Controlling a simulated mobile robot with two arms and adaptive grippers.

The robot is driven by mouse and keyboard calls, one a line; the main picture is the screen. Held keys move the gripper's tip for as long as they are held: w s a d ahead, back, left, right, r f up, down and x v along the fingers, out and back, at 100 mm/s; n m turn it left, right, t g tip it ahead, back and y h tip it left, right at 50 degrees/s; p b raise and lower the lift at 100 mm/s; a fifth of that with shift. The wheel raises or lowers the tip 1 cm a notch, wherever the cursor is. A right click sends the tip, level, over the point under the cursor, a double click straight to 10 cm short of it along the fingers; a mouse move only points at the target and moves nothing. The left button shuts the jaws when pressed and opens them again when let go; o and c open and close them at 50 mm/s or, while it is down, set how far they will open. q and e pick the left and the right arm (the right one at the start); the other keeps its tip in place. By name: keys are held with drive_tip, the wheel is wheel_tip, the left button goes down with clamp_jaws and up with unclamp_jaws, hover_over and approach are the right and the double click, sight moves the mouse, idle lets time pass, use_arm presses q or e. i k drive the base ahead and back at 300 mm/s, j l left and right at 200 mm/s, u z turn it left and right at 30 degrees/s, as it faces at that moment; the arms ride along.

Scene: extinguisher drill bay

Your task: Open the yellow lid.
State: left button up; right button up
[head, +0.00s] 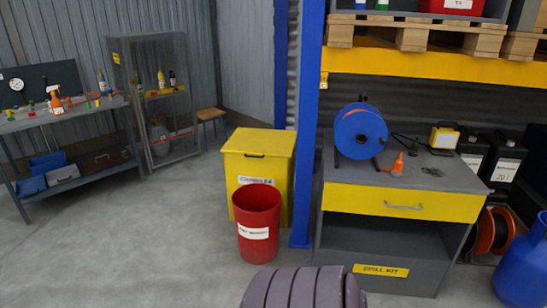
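The yellow lid (262,142) lies flat and shut on top of a yellow bin (276,180) left of the blue post. A small dark handle (254,156) shows at the lid's front edge. The bin's front carries a white label, partly covered by a red bucket in front of it. Neither of my grippers shows in the head view.
The red bucket (258,220) stands close in front of the bin. A blue post (306,130) rises just right of it, beside a grey workbench (352,172) with a yellow drawer (400,203). The floor (150,240) to the left is open.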

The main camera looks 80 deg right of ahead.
sight(263, 142)
drive_tip(key=i+l+z, duration=0.2)
drive_tip(key=i+z, duration=0.75)
drive_tip(key=i+j+z, duration=0.25)
drive_tip(key=i+z, duration=0.2)
drive_tip(key=i, duration=0.15)
